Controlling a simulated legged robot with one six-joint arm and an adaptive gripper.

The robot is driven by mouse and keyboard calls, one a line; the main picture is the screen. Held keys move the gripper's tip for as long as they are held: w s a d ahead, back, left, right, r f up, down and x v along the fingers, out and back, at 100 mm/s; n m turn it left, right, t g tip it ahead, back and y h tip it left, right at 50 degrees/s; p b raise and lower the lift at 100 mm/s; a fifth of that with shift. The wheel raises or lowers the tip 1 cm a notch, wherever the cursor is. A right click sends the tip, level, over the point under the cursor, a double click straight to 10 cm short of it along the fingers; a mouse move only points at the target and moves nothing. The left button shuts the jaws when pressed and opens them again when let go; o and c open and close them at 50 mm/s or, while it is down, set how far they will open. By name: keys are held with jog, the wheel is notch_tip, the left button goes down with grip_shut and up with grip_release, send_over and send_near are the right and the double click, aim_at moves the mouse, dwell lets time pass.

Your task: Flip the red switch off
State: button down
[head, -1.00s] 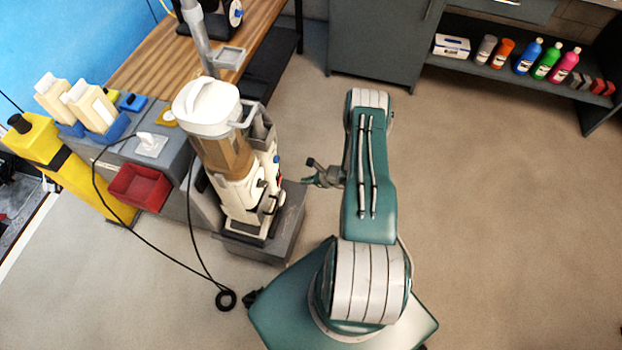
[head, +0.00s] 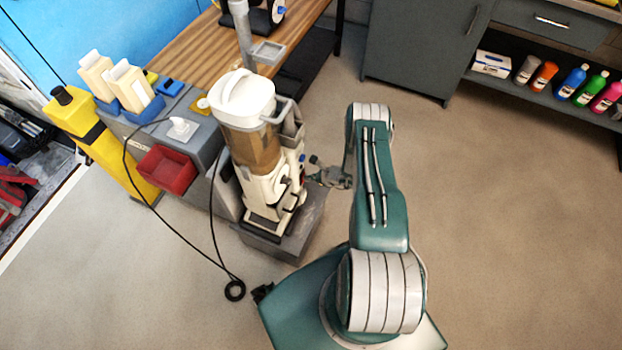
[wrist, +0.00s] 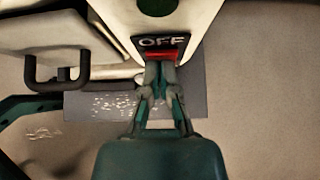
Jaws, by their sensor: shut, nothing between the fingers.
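The red switch (wrist: 154,56) shows in the wrist view on a dark plate below the word OFF, on the side of a cream machine. My gripper (wrist: 160,72) is shut and empty, its fingertips right at the lower edge of the red switch and partly covering it. I cannot tell whether they touch. In the head view, the cream machine (head: 262,185) with its white top stands upright on a grey base. My gripper (head: 312,170) is at the machine's right side there, and the switch itself is hard to make out.
A wooden bench (head: 190,45) stands behind the machine. A grey cart with a red bin (head: 167,170) and a yellow container (head: 105,145) are to its left. A black cable (head: 195,250) lies on the floor. Open floor (head: 510,220) extends to the right.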

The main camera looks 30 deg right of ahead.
jog(key=shift+r, duration=0.2)
jog(key=shift+r, duration=0.65)
